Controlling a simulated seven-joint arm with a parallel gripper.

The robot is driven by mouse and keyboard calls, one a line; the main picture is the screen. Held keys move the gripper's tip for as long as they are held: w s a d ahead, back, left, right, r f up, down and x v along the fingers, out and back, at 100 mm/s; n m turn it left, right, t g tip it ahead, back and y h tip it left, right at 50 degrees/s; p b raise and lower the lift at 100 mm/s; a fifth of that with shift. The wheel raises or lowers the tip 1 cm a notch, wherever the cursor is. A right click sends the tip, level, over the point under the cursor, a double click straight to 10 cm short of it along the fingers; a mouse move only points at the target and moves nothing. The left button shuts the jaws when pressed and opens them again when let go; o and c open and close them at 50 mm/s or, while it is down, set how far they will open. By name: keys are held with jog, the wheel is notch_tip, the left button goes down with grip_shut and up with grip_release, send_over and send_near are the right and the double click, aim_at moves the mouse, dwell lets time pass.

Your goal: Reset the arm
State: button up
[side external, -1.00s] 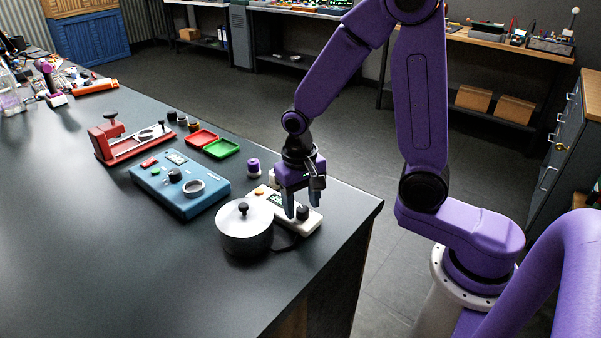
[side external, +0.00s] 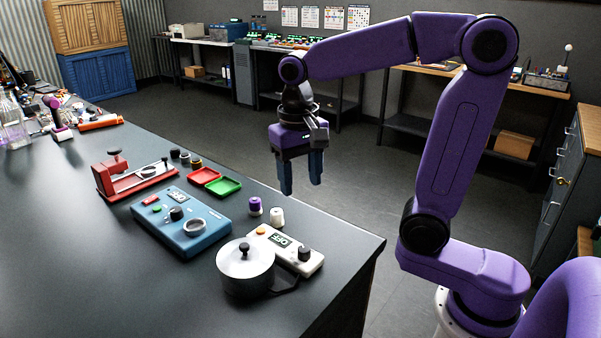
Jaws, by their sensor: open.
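My gripper (side external: 300,184) hangs in the air above the far right part of the dark table, fingers pointing down. Its two blue fingers are apart with nothing between them. Below it on the table is a white device (side external: 290,247) with a small display, an orange button and a black knob. A silver lidded pot (side external: 245,266) stands beside that device at its left. A purple-topped piece (side external: 255,206) and a pale cap-like piece (side external: 277,217) stand just behind the device.
A blue device (side external: 182,224) with a dial and metal ring sits left of the pot. A red fixture (side external: 132,176), an open red and green case (side external: 214,181) and several small knobs stand farther back. The dark table's (side external: 110,270) front left is clear.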

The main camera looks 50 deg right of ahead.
jog(key=shift+r, duration=0.3)
jog(key=s+f+n, duration=0.4)
jog(key=s+n, duration=0.4)
jog(key=s, duration=0.2)
jog(key=s+d+f+n, duration=0.1)
jog(key=s+f+n, duration=0.4)
jog(key=s+n, duration=0.3)
jog(key=shift+s+d+n+y, duration=0.15)
jog(key=shift+s+n+y, duration=0.2)
jog(key=shift+s, duration=0.5)
